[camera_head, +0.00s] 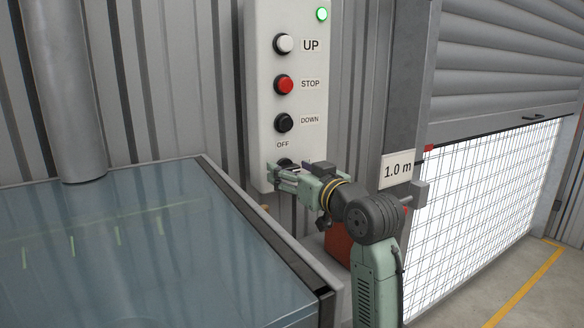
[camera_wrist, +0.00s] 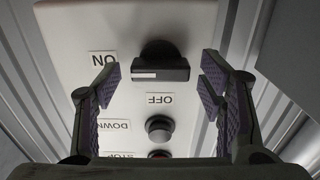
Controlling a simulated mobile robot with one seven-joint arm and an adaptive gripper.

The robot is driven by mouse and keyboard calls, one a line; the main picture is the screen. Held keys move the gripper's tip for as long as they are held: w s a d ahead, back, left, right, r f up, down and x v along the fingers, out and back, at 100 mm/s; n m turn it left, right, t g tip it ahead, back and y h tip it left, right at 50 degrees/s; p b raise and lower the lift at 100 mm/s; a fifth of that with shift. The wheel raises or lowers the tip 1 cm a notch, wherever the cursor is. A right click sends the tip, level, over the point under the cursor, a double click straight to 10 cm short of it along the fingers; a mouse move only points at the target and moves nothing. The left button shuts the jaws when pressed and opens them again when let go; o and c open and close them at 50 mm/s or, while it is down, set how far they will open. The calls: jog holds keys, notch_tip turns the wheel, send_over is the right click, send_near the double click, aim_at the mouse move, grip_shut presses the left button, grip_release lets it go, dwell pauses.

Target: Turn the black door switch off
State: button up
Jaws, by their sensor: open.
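The black door switch (camera_wrist: 162,62) is a rotary knob with a bar handle on the pale control box, upside down in the wrist view. A white mark on its bar lies toward the left side, where the ON label (camera_wrist: 103,59) is. The OFF label (camera_wrist: 160,99) is below the knob in that view. In the head view my gripper (camera_head: 280,174) is at the lower end of the box and hides most of the switch. In the wrist view my gripper (camera_wrist: 160,82) is open, one finger on each side of the knob, with gaps to it.
The control box (camera_head: 258,100) also carries a white UP button (camera_head: 284,43), a red STOP button (camera_head: 284,84), a black DOWN button (camera_head: 284,122) and a lit green lamp (camera_head: 322,14). A glass-topped table (camera_head: 110,250) is at left. A partly raised shutter (camera_head: 510,55) is at right.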

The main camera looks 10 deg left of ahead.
jog(key=shift+w+a, duration=0.1)
jog(key=shift+c, duration=0.4)
jog(key=c, duration=1.1)
